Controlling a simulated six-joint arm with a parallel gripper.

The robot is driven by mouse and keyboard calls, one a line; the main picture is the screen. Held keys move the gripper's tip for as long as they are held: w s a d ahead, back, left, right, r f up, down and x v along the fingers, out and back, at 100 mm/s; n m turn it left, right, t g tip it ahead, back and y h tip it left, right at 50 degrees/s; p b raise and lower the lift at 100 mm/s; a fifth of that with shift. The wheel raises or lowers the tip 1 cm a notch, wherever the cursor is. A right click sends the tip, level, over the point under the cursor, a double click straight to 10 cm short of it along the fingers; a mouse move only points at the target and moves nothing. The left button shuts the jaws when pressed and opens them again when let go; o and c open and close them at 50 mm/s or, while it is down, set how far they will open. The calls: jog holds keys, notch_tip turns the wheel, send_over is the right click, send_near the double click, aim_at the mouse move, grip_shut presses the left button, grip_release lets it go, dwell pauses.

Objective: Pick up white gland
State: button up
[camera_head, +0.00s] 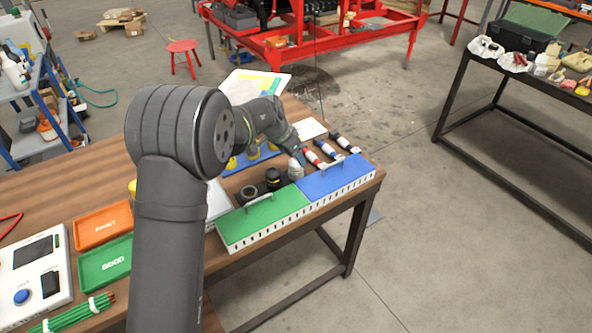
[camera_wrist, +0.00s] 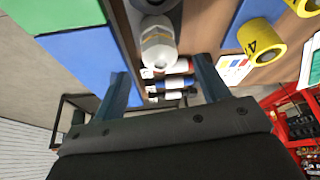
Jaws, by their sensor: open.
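A pale grey-white rounded piece, likely the white gland (camera_head: 295,171), stands on the wooden table just behind the blue and green boxes. It also shows in the wrist view (camera_wrist: 158,45), ahead of the fingertips. My gripper (camera_wrist: 161,68) is open, with one blue-grey finger on each side of the picture and nothing clearly held between them. In the head view my gripper (camera_head: 298,156) is close above the white piece, and its fingers are small and partly hidden.
A blue box (camera_head: 335,178) and a green box (camera_head: 262,220), both with handles, line the table edge. Dark round fittings (camera_head: 250,194) stand beside the gland. Red, blue and black cylinders with white parts (camera_head: 326,150) lie to its right. Yellow numbered cylinders (camera_wrist: 262,40) stand on a blue mat.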

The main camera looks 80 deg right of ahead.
jog(key=x, duration=0.5)
jog(key=shift+s+d, duration=0.2)
jog(key=shift+d, duration=0.1)
jog(key=c, duration=1.2)
jog(key=shift+r, duration=0.15)
jog(key=shift+r, duration=0.65)
notch_tip(320, 180, up, 3)
jog(key=shift+f, duration=0.1)
jog(key=s+a+r, duration=0.2)
jog(key=s, duration=0.1)
jog(key=s+a+r, duration=0.2)
jog(key=s, duration=0.1)
jog(key=s+a+r, duration=0.2)
jog(key=s, duration=0.2)
jog(key=shift+r, duration=0.35)
